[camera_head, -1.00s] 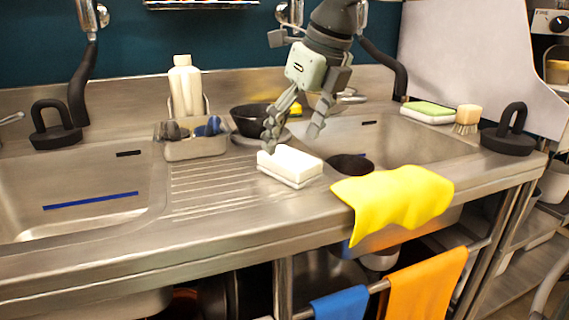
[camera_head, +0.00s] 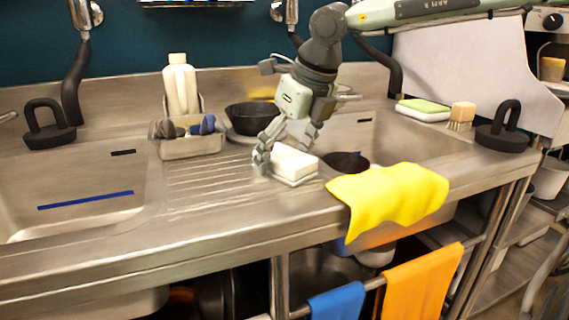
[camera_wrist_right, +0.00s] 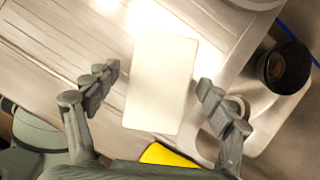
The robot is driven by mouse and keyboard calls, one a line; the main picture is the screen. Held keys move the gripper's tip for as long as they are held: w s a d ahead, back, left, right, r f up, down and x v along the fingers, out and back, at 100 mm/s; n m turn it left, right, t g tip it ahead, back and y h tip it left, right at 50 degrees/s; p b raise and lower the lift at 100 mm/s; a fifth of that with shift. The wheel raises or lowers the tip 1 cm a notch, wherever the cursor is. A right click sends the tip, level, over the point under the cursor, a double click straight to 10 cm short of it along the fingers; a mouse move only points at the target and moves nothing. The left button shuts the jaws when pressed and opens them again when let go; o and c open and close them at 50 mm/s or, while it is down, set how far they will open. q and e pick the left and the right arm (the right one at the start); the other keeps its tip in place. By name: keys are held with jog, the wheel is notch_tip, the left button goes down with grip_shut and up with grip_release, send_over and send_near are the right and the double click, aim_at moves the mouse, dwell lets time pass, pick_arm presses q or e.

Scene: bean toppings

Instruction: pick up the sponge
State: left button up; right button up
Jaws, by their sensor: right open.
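A white sponge-like block (camera_head: 294,163) lies on the ribbed drainboard between the two sinks. My right gripper (camera_head: 285,148) is open and low over it, with one finger at its left side and the other behind it. In the right wrist view the white block (camera_wrist_right: 160,82) lies between the open fingers (camera_wrist_right: 158,90), with gaps on both sides. A second, green-and-white sponge (camera_head: 424,109) lies on the back right rim of the sink. My left gripper is not in view.
A black bowl (camera_head: 252,117) and a tray of dark and blue items (camera_head: 192,147) stand behind and left. A white bottle (camera_head: 181,88) is at the back. A yellow cloth (camera_head: 388,196) hangs over the front edge. A brush (camera_head: 462,116) stands at right.

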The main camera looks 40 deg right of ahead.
aim_at(284, 154)
jog(key=shift+f+b, duration=0.15)
jog(key=shift+b, duration=0.2)
dwell(0.4)
jog(key=c, duration=1.2)
jog(key=shift+r+p, duration=0.4)
jog(key=shift+p, duration=0.25)
jog(key=shift+c, duration=0.2)
notch_tip(284, 154, up, 10)
jog(key=shift+f, duration=0.15)
